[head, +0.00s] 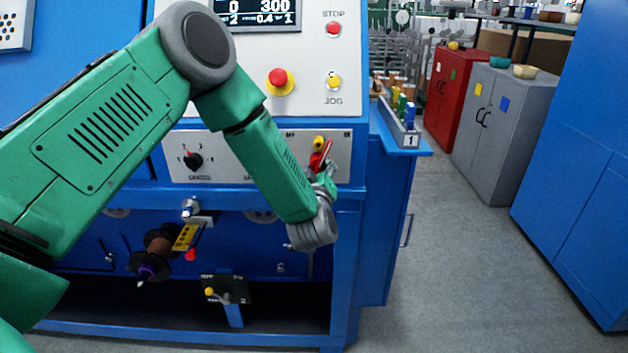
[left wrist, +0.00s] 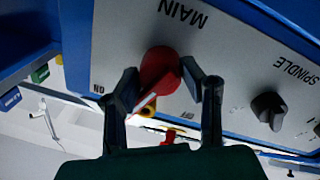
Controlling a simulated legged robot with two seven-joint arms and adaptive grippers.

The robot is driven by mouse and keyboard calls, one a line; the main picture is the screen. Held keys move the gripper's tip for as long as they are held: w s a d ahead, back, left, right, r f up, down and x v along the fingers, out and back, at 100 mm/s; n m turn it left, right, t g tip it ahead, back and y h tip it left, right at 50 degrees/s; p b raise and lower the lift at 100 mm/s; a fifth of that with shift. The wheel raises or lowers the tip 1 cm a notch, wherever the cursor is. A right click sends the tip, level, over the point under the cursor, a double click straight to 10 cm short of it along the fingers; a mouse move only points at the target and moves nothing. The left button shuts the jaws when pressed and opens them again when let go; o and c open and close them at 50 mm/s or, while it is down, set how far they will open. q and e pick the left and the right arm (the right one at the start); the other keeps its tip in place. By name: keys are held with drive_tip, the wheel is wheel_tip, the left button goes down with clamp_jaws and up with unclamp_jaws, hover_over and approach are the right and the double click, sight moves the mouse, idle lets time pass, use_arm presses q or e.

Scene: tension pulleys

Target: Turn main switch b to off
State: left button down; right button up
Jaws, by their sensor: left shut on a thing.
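The main switch has a red handle (head: 322,157) and sits at the right end of the grey panel below the control box. In the left wrist view, which is upside down, the red switch (left wrist: 158,72) is beside the word MAIN, with ON at picture left. My left gripper (head: 324,180) reaches it from below in the head view. In the left wrist view its two fingers (left wrist: 160,80) stand on either side of the red handle and are shut on it. In the head view the handle slants up and right, toward ON. The gripper partly hides the switch. My right gripper is not in view.
A black selector knob (head: 193,161) is on the same panel, to the left. Above are a red stop button (head: 280,81) and a display (head: 262,14). A grey bin tray (head: 405,135) is at the machine's right side. The floor (head: 450,270) there is clear.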

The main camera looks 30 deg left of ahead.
use_arm(q)
drive_tip(key=n+b, duration=0.1)
drive_tip(key=n, duration=0.1)
drive_tip(key=n+b, duration=0.1)
drive_tip(key=shift+s+f+n, duration=0.15)
drive_tip(key=shift+f+n, duration=0.25)
drive_tip(key=n+b, duration=0.2)
drive_tip(key=n, duration=0.1)
drive_tip(key=shift+f+n, duration=0.1)
drive_tip(key=shift+n, duration=0.3)
drive_tip(key=n+b, duration=0.3)
drive_tip(key=shift+f+n+y, duration=0.1)
drive_tip(key=shift+n+y, duration=0.2)
drive_tip(key=shift+n+b, duration=1.1)
drive_tip(key=shift+n, duration=0.4)
drive_tip(key=c, duration=1.3)
unclamp_jaws()
drive_tip(key=shift+c, duration=0.2)
drive_tip(key=o, duration=0.3)
drive_tip(key=shift+s+r, duration=0.1)
drive_tip(key=shift+r, duration=0.25)
